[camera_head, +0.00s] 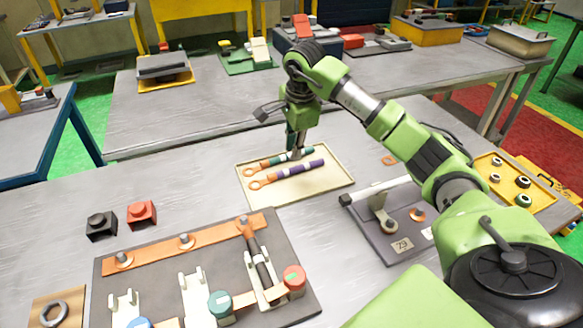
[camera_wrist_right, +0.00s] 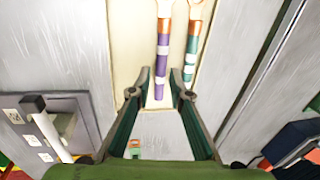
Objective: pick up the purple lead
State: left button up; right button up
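The purple lead (camera_head: 296,170), with white bands and an orange ring end, lies in a cream tray (camera_head: 322,188). A green lead (camera_head: 272,161) lies beside it on the far side. My right gripper (camera_head: 296,151) points down over the tray and hides part of the green lead. In the right wrist view its fingers (camera_wrist_right: 160,88) are open and empty. There the end of the purple lead (camera_wrist_right: 162,57) shows between the fingertips, and the green lead (camera_wrist_right: 191,57) is to its right. I cannot tell the gripper's exact height. My left gripper is not in view.
A dark board (camera_head: 153,277) with an orange bar, terminals and a black lead stands front left. A grey plate with a clamp (camera_head: 381,214) is right of the tray. Black (camera_head: 101,226) and red (camera_head: 142,213) blocks lie left. Bare table surrounds the tray's left side.

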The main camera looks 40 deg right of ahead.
aim_at(286, 170)
jog(key=f, duration=0.3)
jog(key=shift+w, duration=0.4)
jog(key=shift+w+f, duration=0.15)
jog(key=shift+f, duration=0.2)
jog(key=shift+w+a+f+p, duration=0.1)
jog(key=shift+a+f+p, duration=0.05)
jog(key=shift+f+p, duration=0.35)
jog(key=f, duration=0.1)
jog(key=w+f+p, duration=0.1)
jog(key=f, duration=0.1)
jog(key=shift+a+f, duration=0.2)
jog(key=shift+f, duration=0.45)
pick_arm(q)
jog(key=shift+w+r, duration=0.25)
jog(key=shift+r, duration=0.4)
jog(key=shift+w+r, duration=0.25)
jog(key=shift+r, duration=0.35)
pick_arm(e)
grip_shut()
